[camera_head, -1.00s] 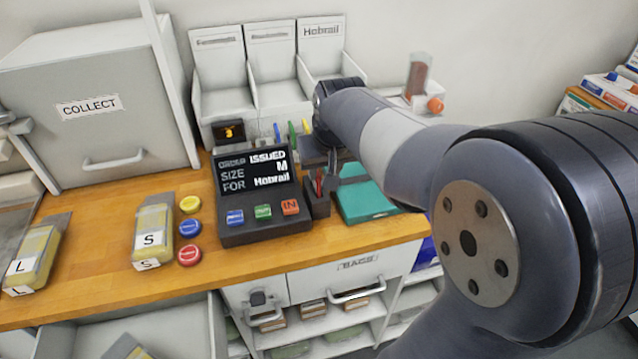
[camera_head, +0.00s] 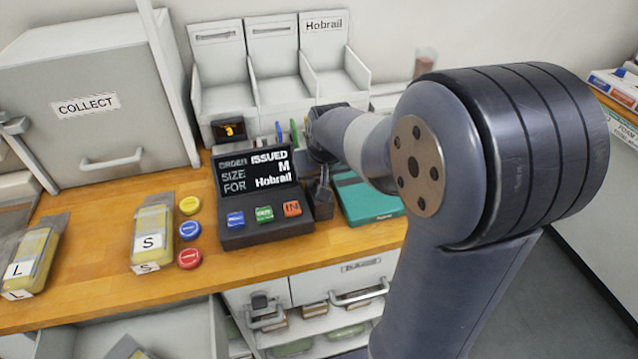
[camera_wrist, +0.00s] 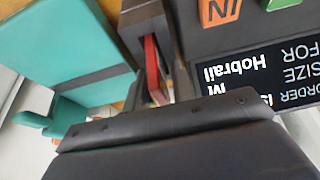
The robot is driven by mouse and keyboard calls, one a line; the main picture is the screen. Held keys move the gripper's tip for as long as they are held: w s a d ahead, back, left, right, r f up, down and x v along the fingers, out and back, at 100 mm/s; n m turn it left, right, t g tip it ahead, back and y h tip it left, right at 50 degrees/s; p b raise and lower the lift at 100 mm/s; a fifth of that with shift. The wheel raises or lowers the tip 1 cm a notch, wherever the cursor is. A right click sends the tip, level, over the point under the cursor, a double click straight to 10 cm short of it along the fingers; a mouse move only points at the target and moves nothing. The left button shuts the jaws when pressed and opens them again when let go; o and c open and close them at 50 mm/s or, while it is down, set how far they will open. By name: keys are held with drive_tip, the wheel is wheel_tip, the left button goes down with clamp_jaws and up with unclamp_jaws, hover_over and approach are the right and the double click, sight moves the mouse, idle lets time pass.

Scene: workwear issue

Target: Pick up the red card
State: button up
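The red card (camera_wrist: 152,68) stands on edge in the slot of a small dark holder (camera_wrist: 142,22) in the wrist view. My gripper (camera_wrist: 159,82) is over the holder, with one dark finger on each side of the card and gaps showing, so it looks open. I cannot tell whether either finger touches the card. In the head view my gripper (camera_head: 322,190) points down at the holder, just right of the black order terminal (camera_head: 262,230). The card is hidden there behind my gripper.
A teal folder-like item (camera_head: 368,198) lies close to the right of the holder. The terminal has blue, green and orange buttons. Yellow packs (camera_head: 152,235) and three round coloured buttons (camera_head: 189,230) are at left. White bins (camera_head: 275,85) stand behind.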

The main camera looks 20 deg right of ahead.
clamp_jaws()
drive_tip(key=shift+r, duration=0.1)
